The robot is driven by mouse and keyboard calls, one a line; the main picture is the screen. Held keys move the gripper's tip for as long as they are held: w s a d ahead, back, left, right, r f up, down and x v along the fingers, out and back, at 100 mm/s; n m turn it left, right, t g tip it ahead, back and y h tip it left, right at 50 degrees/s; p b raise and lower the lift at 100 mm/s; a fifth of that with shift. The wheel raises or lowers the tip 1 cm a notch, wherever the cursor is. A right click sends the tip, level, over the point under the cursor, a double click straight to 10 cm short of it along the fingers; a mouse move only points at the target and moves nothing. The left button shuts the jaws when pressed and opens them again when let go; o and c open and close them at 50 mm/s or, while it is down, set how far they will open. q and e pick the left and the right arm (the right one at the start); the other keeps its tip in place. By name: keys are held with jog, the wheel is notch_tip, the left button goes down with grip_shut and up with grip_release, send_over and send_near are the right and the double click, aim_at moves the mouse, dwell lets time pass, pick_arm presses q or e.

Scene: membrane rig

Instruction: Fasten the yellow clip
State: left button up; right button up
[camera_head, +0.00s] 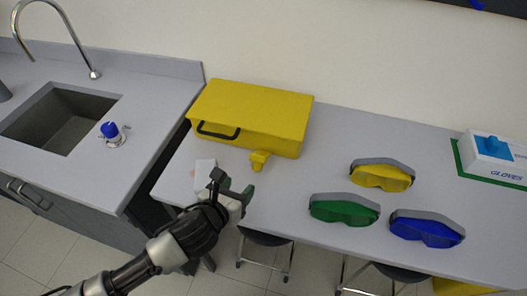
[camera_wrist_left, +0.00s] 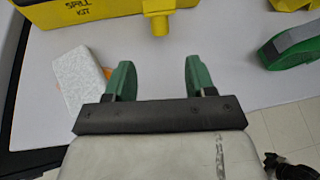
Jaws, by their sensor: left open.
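The yellow clip (camera_head: 260,160) is at the front of the yellow spill kit case (camera_head: 252,108), near its lower right, and sticks out towards me. In the left wrist view the clip (camera_wrist_left: 159,22) is at the top centre, cut off by the frame edge. I cannot tell whether it is fastened. My left gripper (camera_head: 233,184) is open and empty, over the counter's front edge, short of the clip and apart from it. In the left wrist view its green fingers (camera_wrist_left: 158,80) stand apart, with the clip beyond the gap between them. My right gripper is not in view.
A white block (camera_head: 204,171) lies left of my left gripper. Green goggles (camera_head: 343,209), yellow goggles (camera_head: 382,174) and blue goggles (camera_head: 427,229) lie to the right. A glove box (camera_head: 494,158) is at far right. A sink (camera_head: 60,118) is at left. The counter between clip and goggles is clear.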

aim_at(255, 170)
pick_arm(q)
jog(key=shift+p+x, duration=0.45)
jog(key=shift+x, duration=4.45)
jog(key=shift+r, duration=0.1)
grip_shut()
